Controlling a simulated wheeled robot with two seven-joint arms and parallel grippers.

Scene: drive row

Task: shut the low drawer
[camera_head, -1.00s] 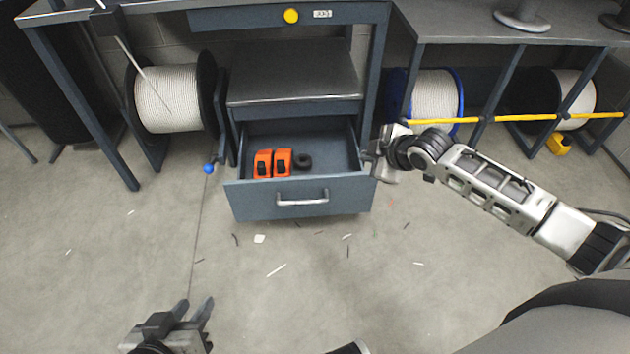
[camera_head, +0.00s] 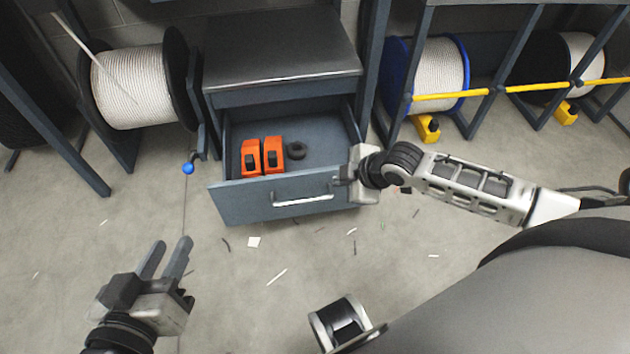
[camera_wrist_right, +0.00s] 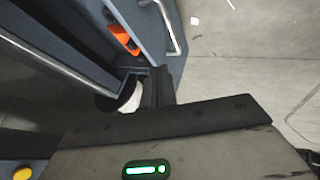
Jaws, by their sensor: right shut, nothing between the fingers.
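The low drawer (camera_head: 240,205) stands open under a grey cabinet, its blue-grey front towards me. Its bar handle (camera_head: 303,198) shows in the head view and also at the top of the right wrist view (camera_wrist_right: 168,28). My left gripper (camera_head: 164,258) is open and empty over the floor, left of and nearer than the drawer.
A cable reel (camera_head: 130,88) stands left of the cabinet, near a blue ball (camera_head: 188,168). Right of it are a blue-flanged reel (camera_head: 438,75), a yellow bar (camera_head: 450,96) and racks. Small scraps lie on the floor before the drawer, which is otherwise clear.

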